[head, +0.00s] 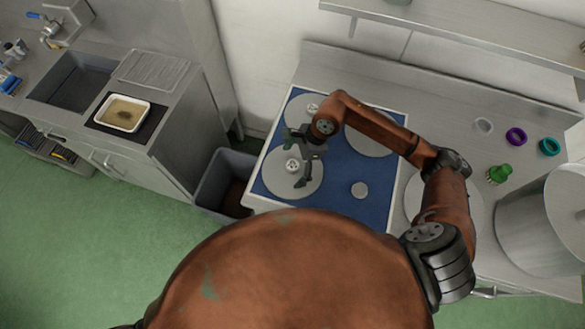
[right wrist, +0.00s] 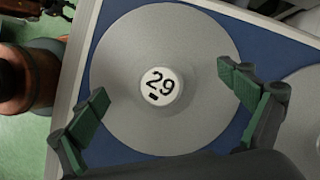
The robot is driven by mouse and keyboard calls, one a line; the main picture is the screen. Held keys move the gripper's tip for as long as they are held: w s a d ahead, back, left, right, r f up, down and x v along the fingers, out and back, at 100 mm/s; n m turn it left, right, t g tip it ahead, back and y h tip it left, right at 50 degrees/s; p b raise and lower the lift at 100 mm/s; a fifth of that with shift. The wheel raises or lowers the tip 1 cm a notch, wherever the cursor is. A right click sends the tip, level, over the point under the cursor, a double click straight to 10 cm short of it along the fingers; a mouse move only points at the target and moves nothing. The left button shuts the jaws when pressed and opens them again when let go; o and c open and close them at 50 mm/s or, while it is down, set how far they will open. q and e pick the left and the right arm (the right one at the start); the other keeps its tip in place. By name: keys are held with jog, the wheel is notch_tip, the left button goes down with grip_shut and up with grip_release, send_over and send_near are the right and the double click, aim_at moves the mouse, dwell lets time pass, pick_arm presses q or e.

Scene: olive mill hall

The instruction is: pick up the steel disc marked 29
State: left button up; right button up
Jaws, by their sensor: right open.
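The steel disc marked 29 (right wrist: 125,60) is a flat grey disc with a raised white hub bearing the black number. It lies on a blue mat and fills the middle of the right wrist view. In the head view it is the front left disc (head: 275,180). My right gripper (right wrist: 165,95) is open, with its green-padded fingers on either side of the hub. In the head view the right gripper (head: 299,160) is over this disc. The fingers appear above the disc, and I cannot tell the exact gap. My left gripper is not in view.
More discs lie on the blue mat (head: 337,207), one at the back left (head: 300,104) and one at the back right (head: 368,145). A grey bin (head: 215,181) stands left of the bench; a large steel pot (head: 540,235) stands right.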

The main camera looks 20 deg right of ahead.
jog(key=shift+s+d+f, duration=0.1)
jog(key=shift+s+f, duration=0.05)
jog(key=c, duration=1.6)
jog(key=shift+c, duration=0.4)
